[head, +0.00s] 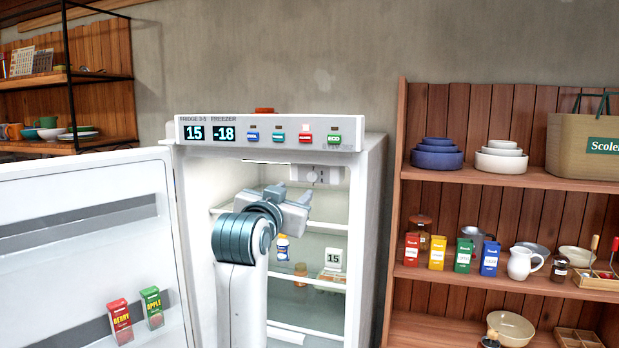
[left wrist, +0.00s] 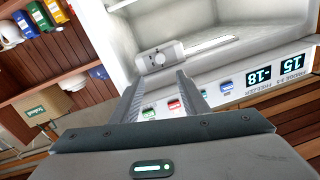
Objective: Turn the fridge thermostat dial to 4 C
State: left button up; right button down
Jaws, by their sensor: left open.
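The thermostat dial (left wrist: 160,57) is a small round white knob on a pale housing under the fridge's ceiling. In the head view the housing (head: 318,173) shows at the top right inside the fridge (head: 367,200); the dial's setting is too small to read. My left gripper (head: 296,194) is inside the fridge opening, just below and left of the housing. In the left wrist view its two fingers (left wrist: 158,82) are apart and empty, pointing at the dial with a gap. The top panel display (head: 194,133) reads 15 for the fridge. My right gripper is not in view.
The fridge door (head: 80,230) stands open at left, with two cartons (head: 136,315) in it. Inside, a bottle (head: 283,247) and a card reading 15 (head: 333,259) stand on shelves. A wooden shelf unit (head: 400,150) with bowls and boxes stands close at right.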

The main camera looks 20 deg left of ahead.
aim_at(312, 178)
pick_arm(q)
jog(key=w+p, duration=0.2)
jog(key=w, duration=0.4)
jog(key=w+p, duration=0.3)
jog(key=w, duration=0.3)
jog(key=shift+w+a+r+p, duration=0.1)
jog(key=shift+w+a+p, duration=0.1)
jog(key=shift+w+p, duration=0.45)
jog(key=shift+w, duration=0.55)
grip_shut()
